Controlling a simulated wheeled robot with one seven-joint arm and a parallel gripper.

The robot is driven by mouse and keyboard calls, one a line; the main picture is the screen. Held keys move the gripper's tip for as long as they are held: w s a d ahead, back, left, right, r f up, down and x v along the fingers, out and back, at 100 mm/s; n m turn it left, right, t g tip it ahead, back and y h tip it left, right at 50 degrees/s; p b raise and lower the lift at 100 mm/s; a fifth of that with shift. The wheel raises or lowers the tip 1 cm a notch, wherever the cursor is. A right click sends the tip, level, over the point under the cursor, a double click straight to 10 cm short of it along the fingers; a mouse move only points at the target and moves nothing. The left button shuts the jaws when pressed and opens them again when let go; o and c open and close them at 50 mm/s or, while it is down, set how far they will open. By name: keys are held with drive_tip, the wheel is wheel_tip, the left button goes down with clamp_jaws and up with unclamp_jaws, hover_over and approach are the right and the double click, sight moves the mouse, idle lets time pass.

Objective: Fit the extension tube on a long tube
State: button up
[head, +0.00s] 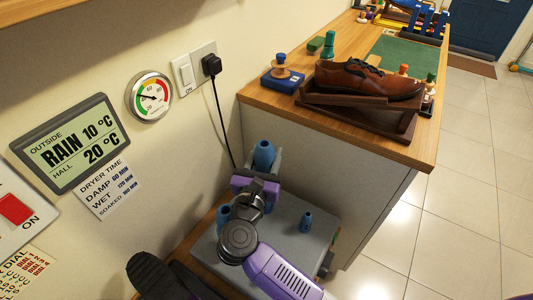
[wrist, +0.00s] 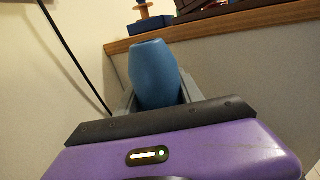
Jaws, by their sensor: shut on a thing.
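My gripper (head: 264,161) is shut on a blue tube piece, the extension tube (head: 264,152), held above the back edge of a grey box. In the wrist view, the extension tube (wrist: 155,75) stands roughly upright between the grey fingers (wrist: 157,98); its lower end is hidden behind the gripper body. On the box top are two other blue tubes. One (head: 306,221) stands at the right, apart from the gripper. The other (head: 223,214) is at the left, partly hidden by my wrist. I cannot tell their full length.
The grey box (head: 285,238) sits low between the wall and a wooden-topped cabinet (head: 310,130). A brown shoe (head: 365,80) rests on a dark rack there. A black cord (head: 222,120) hangs from the wall socket behind the gripper. A dark shoe (head: 155,275) is at the lower left.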

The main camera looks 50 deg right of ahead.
drive_tip(key=shift+f+b, duration=2.85)
drive_tip(key=shift+f, duration=0.65)
drive_tip(key=o, duration=1.5)
drive_tip(key=shift+c, duration=0.2)
